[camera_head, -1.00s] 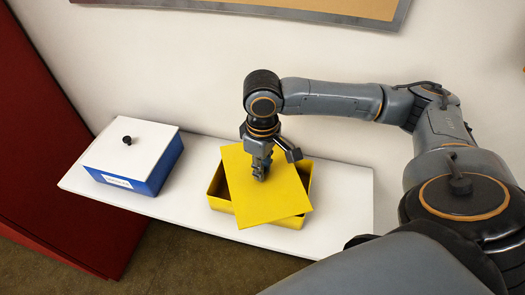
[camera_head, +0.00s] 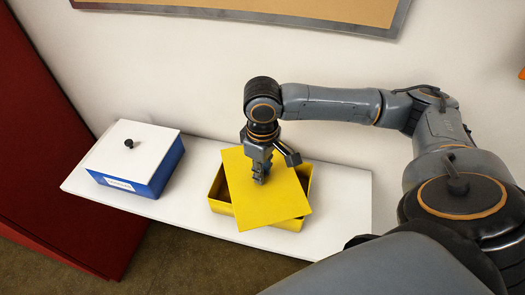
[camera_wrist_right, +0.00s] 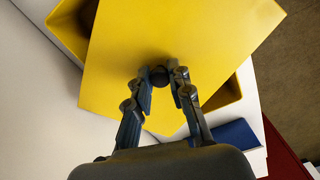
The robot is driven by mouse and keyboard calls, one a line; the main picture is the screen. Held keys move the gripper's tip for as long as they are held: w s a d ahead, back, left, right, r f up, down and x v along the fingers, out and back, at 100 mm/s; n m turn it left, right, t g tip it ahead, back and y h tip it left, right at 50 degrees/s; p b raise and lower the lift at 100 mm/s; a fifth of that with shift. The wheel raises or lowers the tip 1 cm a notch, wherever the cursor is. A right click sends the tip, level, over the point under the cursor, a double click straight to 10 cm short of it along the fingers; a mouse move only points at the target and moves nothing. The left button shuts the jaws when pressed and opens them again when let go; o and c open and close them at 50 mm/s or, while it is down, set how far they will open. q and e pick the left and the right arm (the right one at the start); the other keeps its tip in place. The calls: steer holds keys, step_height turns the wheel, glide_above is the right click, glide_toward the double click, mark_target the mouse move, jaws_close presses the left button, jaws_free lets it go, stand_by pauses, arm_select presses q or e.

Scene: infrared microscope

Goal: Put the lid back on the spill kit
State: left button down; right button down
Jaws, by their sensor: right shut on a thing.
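The spill kit is an open yellow box (camera_head: 217,190) on a white shelf. Its flat yellow lid (camera_head: 284,195) lies over the opening, turned at an angle to the box, so dark gaps show at the left and right sides. My right gripper (camera_head: 260,180) points down over the lid's middle. In the right wrist view the gripper (camera_wrist_right: 163,84) is shut on the lid's dark round knob (camera_wrist_right: 158,75). The lid (camera_wrist_right: 190,35) and box corners (camera_wrist_right: 228,93) show there too. I cannot tell whether the lid touches the rim. My left gripper is not in view.
A blue box (camera_head: 160,175) with a white lid and black knob stands at the left on the white shelf (camera_head: 190,205). A red cabinet (camera_head: 50,150) is further left. The wall and a framed board (camera_head: 290,8) are behind.

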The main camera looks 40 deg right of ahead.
stand_by(0.3)
steer(key=c, duration=0.6)
jaws_free()
steer(key=shift+c, duration=0.2)
steer(key=shift+r+p, duration=3.6)
steer(key=shift+p, duration=1.15)
steer(key=shift+f, duration=0.1)
jaws_close()
